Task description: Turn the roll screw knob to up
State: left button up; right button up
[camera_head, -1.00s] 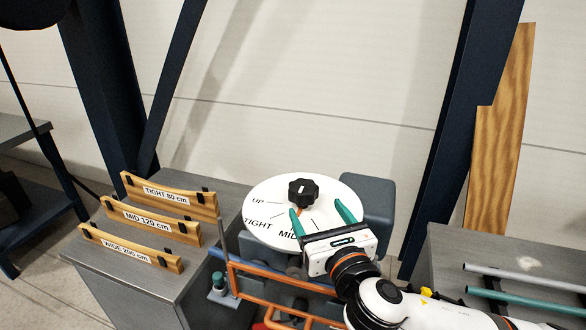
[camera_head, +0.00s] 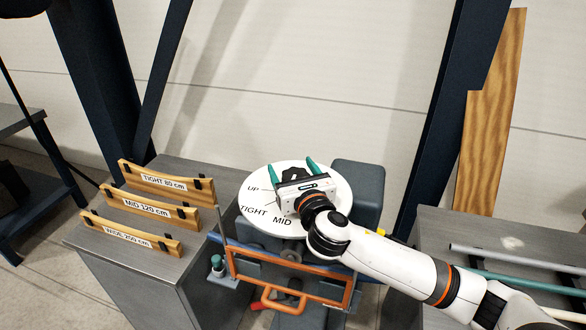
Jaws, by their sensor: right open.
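The roll screw knob (camera_head: 292,176) is black and sits on a round white dial plate (camera_head: 332,198) marked UP, TIGHT and MID. My right gripper (camera_head: 297,163) is over the dial with its two teal fingers apart, one on each side of the knob. The gripper body covers the lower part of the knob and part of the dial, so the knob's pointer is hidden. I cannot tell whether the fingers touch the knob. My left gripper is not in view.
A grey bench at the left holds wooden boards (camera_head: 145,208) labelled TIGHT, MID and WIDE. An orange frame with a handle (camera_head: 285,300) is below the dial. A grey block (camera_head: 358,185) stands right of the dial. Dark blue posts rise behind. Rods (camera_head: 515,255) lie at the right.

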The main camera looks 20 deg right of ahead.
jog(key=shift+c, duration=1.4)
jog(key=c, duration=0.7)
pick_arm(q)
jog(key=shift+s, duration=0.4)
pick_arm(e)
jog(key=shift+y, duration=0.3)
